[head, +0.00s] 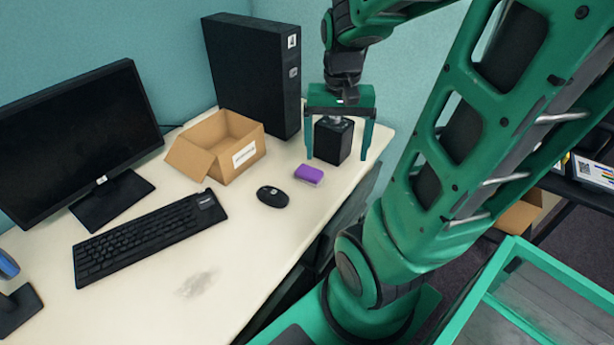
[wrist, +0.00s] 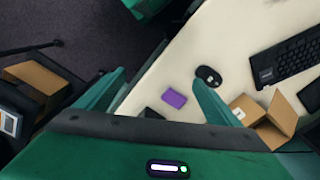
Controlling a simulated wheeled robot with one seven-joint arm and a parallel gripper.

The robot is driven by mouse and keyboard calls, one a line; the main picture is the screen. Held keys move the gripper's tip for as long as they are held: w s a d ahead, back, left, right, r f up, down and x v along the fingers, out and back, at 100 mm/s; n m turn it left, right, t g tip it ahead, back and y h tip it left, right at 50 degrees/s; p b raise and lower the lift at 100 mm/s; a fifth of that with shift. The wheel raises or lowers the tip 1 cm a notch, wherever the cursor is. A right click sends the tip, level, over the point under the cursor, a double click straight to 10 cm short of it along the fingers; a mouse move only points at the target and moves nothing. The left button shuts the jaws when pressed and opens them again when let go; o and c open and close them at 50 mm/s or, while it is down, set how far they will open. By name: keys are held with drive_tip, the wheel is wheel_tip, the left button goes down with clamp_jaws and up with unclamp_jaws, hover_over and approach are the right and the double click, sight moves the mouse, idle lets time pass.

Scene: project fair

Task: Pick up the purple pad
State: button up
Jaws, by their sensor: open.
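The purple pad (head: 309,174) is a small block lying flat on the cream desk (head: 190,270), between the black mouse and the black box. It also shows in the wrist view (wrist: 174,98), between my two fingers and beyond them. My gripper (head: 338,157) has its green fingers spread wide at the desk's far right. In the head view they stand on either side of a small black box (head: 333,141), behind the pad and a little to its right. Nothing is seen held. I cannot tell whether the fingers touch the black box.
A black mouse (head: 272,196), a keyboard (head: 150,235) and a monitor (head: 75,140) stand left of the pad. An open cardboard box (head: 222,150) and a black computer tower (head: 258,72) are behind. The desk's right edge is close to the pad. The front desk is bare, with a grey smudge.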

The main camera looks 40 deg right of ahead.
drive_tip(key=w+d+f+m, duration=0.3)
drive_tip(key=w+f, duration=0.1)
drive_tip(key=w, duration=0.4)
drive_tip(key=m, duration=0.2)
approach(309, 171)
wheel_tip(309, 171, down, 9)
drive_tip(key=shift+r, duration=0.2)
drive_tip(key=c, duration=1.1)
